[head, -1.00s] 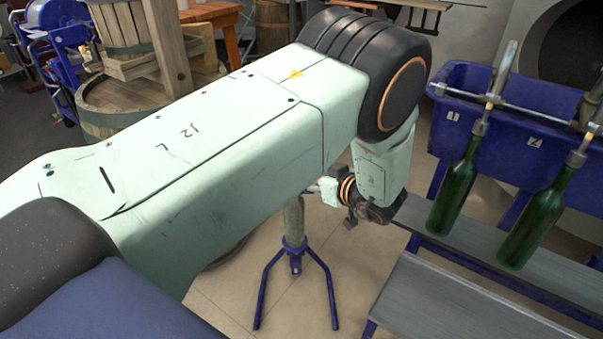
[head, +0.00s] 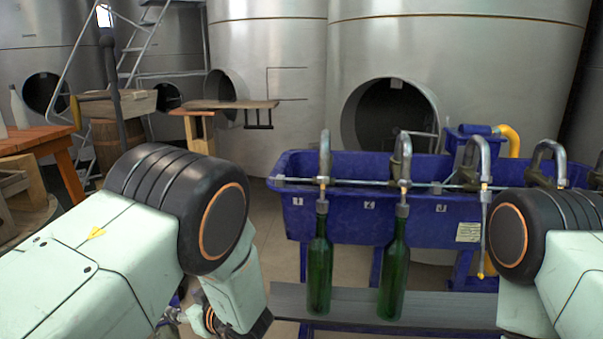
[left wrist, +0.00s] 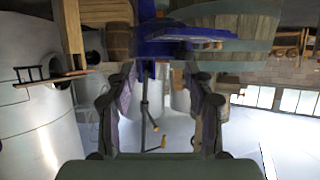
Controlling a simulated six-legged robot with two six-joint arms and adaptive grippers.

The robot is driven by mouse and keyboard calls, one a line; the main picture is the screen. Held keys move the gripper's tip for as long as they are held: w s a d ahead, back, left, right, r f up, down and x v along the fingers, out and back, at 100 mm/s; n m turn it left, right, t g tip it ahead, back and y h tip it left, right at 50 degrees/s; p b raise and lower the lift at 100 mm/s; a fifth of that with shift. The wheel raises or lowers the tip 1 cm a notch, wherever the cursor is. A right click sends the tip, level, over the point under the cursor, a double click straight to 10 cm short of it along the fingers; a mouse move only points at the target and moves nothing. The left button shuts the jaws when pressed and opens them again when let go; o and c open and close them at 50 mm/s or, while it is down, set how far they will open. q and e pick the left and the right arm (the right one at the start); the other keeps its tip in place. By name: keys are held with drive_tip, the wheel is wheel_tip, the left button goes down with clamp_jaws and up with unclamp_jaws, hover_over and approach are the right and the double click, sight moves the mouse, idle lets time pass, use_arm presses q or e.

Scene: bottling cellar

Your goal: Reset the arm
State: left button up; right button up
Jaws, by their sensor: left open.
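My left arm (head: 85,265) comes in from the left in the head view, with its dark elbow joint raised and its forearm pointing down. My left gripper (head: 178,318) is low in that view, partly hidden by the arm and cut by the bottom edge. In the left wrist view the gripper (left wrist: 162,105) is open, its two fingers apart, with only distant background between them. My right arm (head: 570,275) shows at the right edge of the head view; its gripper is out of the picture.
A blue filler trough (head: 340,215) stands ahead with numbered spouts. Two green bottles, the left one (head: 319,265) and the right one (head: 393,270), hang upright under spouts above a grey shelf (head: 445,308). A wooden table (head: 45,140) is at the left. Steel tanks (head: 265,60) fill the back.

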use_arm(q)
drive_tip(key=s+d+f+m+g+h, duration=0.1)
drive_tip(key=s+f+m+g+h, duration=0.1)
drive_tip(key=s+f+m+h, duration=0.9)
drive_tip(key=s+d+f+g, duration=0.1)
drive_tip(key=s+g, duration=0.1)
drive_tip(key=s, duration=1.2)
drive_tip(key=s+d+f+g, duration=0.2)
drive_tip(key=s+g, duration=0.1)
drive_tip(key=s, duration=1.1)
drive_tip(key=shift+s+f+n+g, duration=0.3)
